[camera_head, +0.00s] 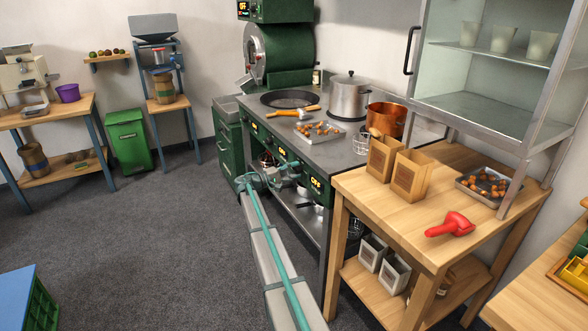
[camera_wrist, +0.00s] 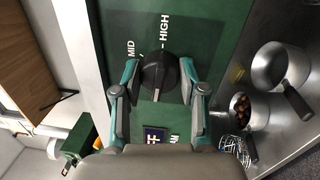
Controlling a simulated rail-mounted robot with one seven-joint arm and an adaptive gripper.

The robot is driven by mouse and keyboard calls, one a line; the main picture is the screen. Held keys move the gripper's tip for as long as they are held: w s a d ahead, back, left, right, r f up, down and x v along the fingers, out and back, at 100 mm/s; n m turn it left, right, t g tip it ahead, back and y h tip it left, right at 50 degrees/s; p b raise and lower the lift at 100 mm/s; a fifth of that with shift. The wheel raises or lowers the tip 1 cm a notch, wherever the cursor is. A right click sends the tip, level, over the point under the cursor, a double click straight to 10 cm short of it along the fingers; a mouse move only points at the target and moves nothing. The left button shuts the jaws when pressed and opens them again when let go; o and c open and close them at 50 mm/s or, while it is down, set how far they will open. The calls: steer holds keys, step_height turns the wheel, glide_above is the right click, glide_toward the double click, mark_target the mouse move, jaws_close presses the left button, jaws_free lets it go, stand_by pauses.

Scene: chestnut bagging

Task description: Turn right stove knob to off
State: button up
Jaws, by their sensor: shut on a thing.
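The stove knob (camera_wrist: 158,70) is round and black with a pale pointer line, on a green panel (camera_wrist: 215,22) in the wrist view. The pointer is toward the lower side of the picture. The panel carries the words MID and HIGH above the knob. My gripper (camera_wrist: 159,79) has one finger on each side of the knob and is shut on it. A dark display below the knob is partly hidden by my gripper. In the head view, my gripper (camera_head: 291,172) is at the stove front, and the knob there is hidden. The right display (camera_head: 315,184) reads OFF.
The stove top (camera_head: 340,150) holds a dark pan (camera_head: 290,98), a steel pot (camera_head: 349,97), a copper pot (camera_head: 386,118) and a tray of chestnuts (camera_head: 318,132). A wooden table (camera_head: 470,240) stands close to the right of my arm.

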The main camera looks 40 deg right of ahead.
steer(key=shift+n, duration=0.5)
steer(key=o, duration=1.1)
steer(key=shift+o, duration=0.2)
steer(key=shift+a, duration=0.15)
steer(key=v, duration=1.1)
steer(key=shift+a, duration=0.4)
